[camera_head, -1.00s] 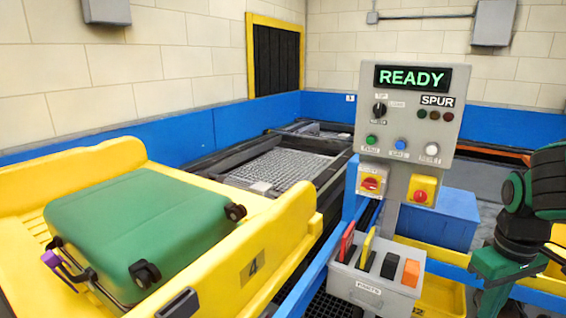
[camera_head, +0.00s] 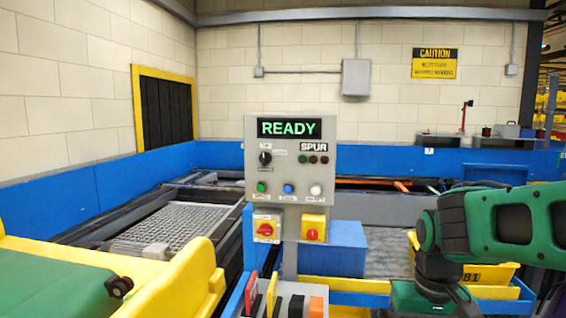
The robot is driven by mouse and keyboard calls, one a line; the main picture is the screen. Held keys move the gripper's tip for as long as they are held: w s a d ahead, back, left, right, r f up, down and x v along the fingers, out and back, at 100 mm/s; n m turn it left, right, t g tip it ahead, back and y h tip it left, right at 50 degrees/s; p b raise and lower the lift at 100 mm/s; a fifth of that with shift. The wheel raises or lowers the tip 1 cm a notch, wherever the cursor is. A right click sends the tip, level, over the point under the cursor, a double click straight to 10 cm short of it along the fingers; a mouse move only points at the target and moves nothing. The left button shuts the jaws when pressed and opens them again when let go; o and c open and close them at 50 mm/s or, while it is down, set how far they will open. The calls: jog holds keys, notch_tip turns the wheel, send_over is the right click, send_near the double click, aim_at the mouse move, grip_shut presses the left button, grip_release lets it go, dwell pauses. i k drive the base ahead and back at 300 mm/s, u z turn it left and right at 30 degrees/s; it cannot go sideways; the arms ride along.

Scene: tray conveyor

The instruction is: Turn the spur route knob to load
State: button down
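The spur control panel (camera_head: 290,178) is a grey box on a post, with a green READY display (camera_head: 289,128) and a SPUR label. A small black route knob (camera_head: 265,158) sits on its left side, below the display. Small white labels surround the knob; their print and the knob's exact pointing are too small to read. My green and black arm (camera_head: 480,228) is at the right, clear of the panel. Its end drops past the bottom edge of the picture, so my gripper's fingers are not visible. Nothing touches the knob.
Green, blue and white buttons line the panel's lower edge. A red rotary switch (camera_head: 265,229) and red push button (camera_head: 313,228) are below. A bin of coloured cards (camera_head: 285,300) stands in front. A yellow tray (camera_head: 180,285) with a green suitcase (camera_head: 65,283) is at lower left.

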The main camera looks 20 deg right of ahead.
aim_at(264, 158)
jog(key=z, duration=0.55)
jog(key=k, duration=1.25)
jog(key=z, duration=0.7)
jog(key=i, duration=0.6)
jog(key=u, duration=0.65)
jog(key=i, duration=1.25)
jog(key=u, duration=1.15)
